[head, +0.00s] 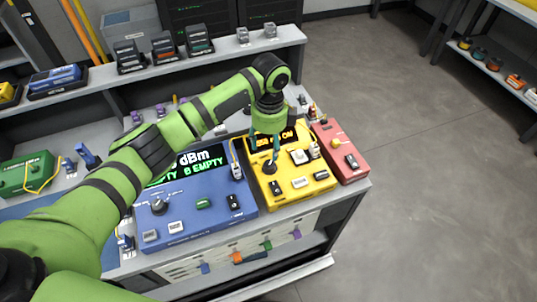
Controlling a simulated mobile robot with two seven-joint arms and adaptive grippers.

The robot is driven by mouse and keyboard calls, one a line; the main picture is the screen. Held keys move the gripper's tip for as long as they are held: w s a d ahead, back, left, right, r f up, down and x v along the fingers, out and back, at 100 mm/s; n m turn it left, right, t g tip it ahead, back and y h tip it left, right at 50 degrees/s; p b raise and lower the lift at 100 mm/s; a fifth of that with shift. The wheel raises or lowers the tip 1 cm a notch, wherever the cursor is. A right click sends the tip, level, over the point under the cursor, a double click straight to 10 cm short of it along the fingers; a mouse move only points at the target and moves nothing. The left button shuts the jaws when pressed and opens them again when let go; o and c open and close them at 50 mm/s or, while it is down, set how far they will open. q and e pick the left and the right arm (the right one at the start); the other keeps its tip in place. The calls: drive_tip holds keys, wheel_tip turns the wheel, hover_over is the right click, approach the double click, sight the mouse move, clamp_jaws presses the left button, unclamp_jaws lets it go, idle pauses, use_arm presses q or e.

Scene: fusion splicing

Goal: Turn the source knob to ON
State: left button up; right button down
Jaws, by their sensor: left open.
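The yellow source box (293,186) stands on the bench between a blue meter and a red box. Its dark round knob (269,168) is at the left of its top face. Its display (289,136) is partly hidden by my gripper, and orange text ending in ON shows there. My left gripper (274,155) points down just above the knob, with its jaws open. Whether a fingertip touches the knob I cannot tell. The knob's pointer direction is too small to read. My right gripper is out of view.
The blue meter (190,213) with a dBm display lies under my left forearm. The red box (343,158) stands at the right bench end. A shelf (215,56) with small devices runs behind. Thin fibre leads cross the boxes. Open floor (420,150) lies right.

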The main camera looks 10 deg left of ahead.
use_arm(q)
drive_tip(key=shift+r, duration=2.25)
